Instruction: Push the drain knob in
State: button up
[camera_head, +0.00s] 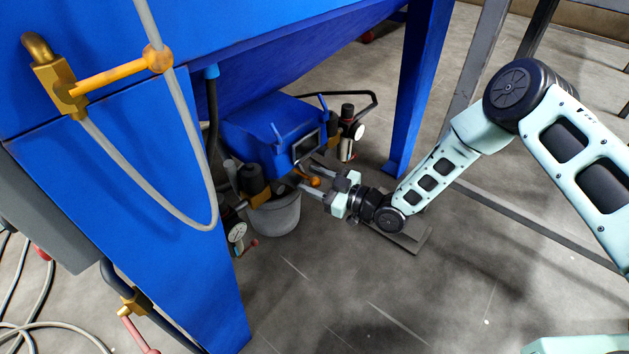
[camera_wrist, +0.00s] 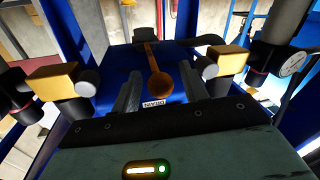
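The drain knob (camera_wrist: 160,87) is a round orange ball on an orange stem in front of a blue box (camera_wrist: 118,75). A small label reading DRAIN, upside down, lies just below it in the wrist view. In the head view the knob (camera_head: 313,181) shows as a small orange spot at the box's front. My gripper (camera_wrist: 160,76) is open, with one grey finger on each side of the knob and visible gaps between. It also shows in the head view (camera_head: 317,180), reaching in from the right. Whether anything touches the knob is hard to tell.
A grey bucket (camera_head: 273,215) stands below the box. Gauges and brass-coloured fittings (camera_wrist: 222,63) flank the box on both sides. A blue leg (camera_head: 420,85) stands behind my arm, and a large blue panel (camera_head: 130,200) fills the left. The floor in front is clear.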

jog(key=p+v, duration=0.7)
jog(key=v, duration=1)
jog(key=shift+d, duration=0.2)
jog(key=w+a+r+g+h+p, duration=0.1)
jog(key=w+a+r+g+h, duration=0.15)
jog(key=w+r+h, duration=0.35)
jog(key=s+a+r+m+h+p, duration=0.2)
jog(key=s+r+h, duration=0.1)
jog(key=r, duration=0.8)
jog(key=s+d+r+m+g+h+p, duration=0.1)
jog(key=s+d+r+m+g+h, duration=0.1)
jog(key=s+r, duration=0.55)
jog(key=s+d+r+m+g+h+p, duration=0.15)
jog(key=s+r, duration=0.35)
jog(key=s, duration=0.6)
jog(key=s+d+r+m+g+h, duration=0.25)
jog(key=s+r, duration=0.35)
jog(key=s, duration=0.4)
notch_tip(320, 180, up, 38)
jog(key=p, duration=3.8)
jog(key=shift+a+n, duration=0.15)
jog(key=shift+n, duration=0.25)
jog(key=shift+w, duration=0.15)
